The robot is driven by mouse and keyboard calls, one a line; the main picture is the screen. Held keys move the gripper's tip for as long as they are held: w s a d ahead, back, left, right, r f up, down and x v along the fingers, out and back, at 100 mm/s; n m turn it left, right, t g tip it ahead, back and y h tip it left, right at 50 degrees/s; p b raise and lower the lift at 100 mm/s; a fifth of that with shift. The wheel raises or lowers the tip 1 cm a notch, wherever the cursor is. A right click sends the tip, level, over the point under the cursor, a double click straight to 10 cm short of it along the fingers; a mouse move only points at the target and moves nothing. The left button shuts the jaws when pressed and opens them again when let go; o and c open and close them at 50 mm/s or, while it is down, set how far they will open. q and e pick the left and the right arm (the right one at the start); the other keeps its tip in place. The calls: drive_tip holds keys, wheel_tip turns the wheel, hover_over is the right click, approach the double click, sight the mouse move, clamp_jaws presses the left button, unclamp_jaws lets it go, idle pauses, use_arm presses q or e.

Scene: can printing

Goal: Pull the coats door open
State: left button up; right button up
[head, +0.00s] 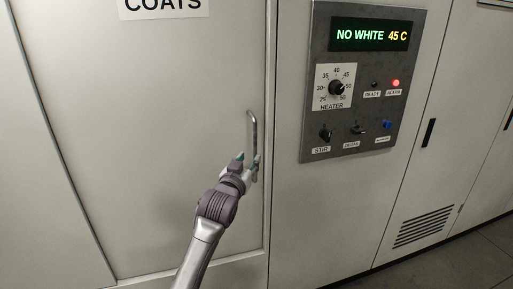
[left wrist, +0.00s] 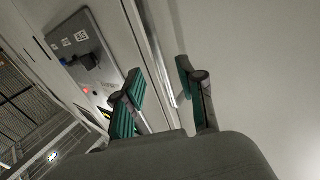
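The coats door (head: 140,110) is a pale panel at the left of the head view, under a "COATS" label (head: 165,5). It looks shut in its frame. Its grey vertical bar handle (head: 252,135) is near the door's right edge. My left gripper (head: 247,164) is at the lower end of the handle. In the left wrist view its two green-padded fingers (left wrist: 160,95) are apart, with a door edge strip running between and beyond them. I cannot tell whether the fingers touch the handle. My right gripper is not in view.
Right of the door is a grey control panel (head: 318,115) with a display reading "NO WHITE 45 C", a heater dial, a lit red alarm lamp and several switches. Further right are a cabinet door with a vent (head: 425,227) and the floor (head: 450,265).

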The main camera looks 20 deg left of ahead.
sight(254, 151)
use_arm(q)
drive_tip(key=w+p, duration=0.1)
drive_tip(key=w, duration=0.5)
drive_tip(key=shift+w, duration=0.4)
clamp_jaws()
